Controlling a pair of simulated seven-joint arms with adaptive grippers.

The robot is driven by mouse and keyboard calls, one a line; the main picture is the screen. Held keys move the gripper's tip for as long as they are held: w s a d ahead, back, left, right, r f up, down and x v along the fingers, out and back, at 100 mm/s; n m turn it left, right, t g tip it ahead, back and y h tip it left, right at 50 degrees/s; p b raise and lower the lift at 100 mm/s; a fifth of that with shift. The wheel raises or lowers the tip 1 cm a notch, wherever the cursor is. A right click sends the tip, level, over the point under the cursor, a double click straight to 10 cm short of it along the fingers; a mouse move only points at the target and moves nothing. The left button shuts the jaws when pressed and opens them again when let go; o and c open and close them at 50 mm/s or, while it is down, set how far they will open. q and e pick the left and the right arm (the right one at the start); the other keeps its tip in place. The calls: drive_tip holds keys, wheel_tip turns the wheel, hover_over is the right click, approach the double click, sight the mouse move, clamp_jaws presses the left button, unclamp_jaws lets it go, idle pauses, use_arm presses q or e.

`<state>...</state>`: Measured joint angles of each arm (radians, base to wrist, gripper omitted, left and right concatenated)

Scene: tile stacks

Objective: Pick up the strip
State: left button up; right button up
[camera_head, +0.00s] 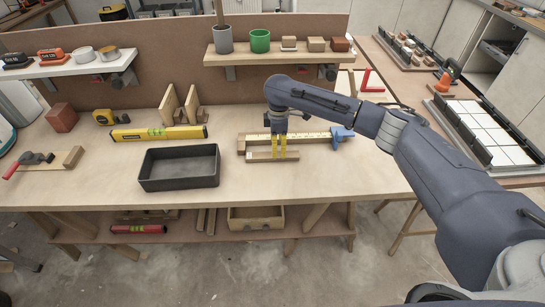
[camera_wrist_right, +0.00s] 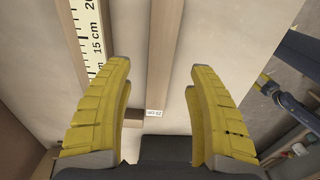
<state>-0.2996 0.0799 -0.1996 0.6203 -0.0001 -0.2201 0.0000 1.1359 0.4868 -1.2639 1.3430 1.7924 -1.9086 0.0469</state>
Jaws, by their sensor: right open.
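A wooden strip (camera_head: 258,157) lies on the workbench just in front of a measuring jig (camera_head: 312,136) with a printed scale and a blue part at its right end. In the right wrist view the strip (camera_wrist_right: 165,40) runs between the yellow fingers, with a small white label on it. My right gripper (camera_head: 279,155) points down over the strip. Its fingers are open, one on each side of the strip, with gaps between them and it. Whether the fingertips touch the bench cannot be told. My left gripper is not in view.
A black tray (camera_head: 180,184) stands left of the strip. A yellow level (camera_head: 158,133) and a clamp (camera_head: 40,162) lie farther left. A shelf with cups and blocks (camera_head: 275,56) is behind. The bench right of the strip is mostly clear.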

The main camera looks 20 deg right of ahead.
drive_tip(key=f, duration=0.3)
drive_tip(key=shift+a+f, duration=0.15)
drive_tip(key=shift+a, duration=0.05)
drive_tip(key=shift+f, duration=0.95)
drive_tip(key=shift+c, duration=0.5)
clamp_jaws()
drive_tip(key=shift+r, duration=0.1)
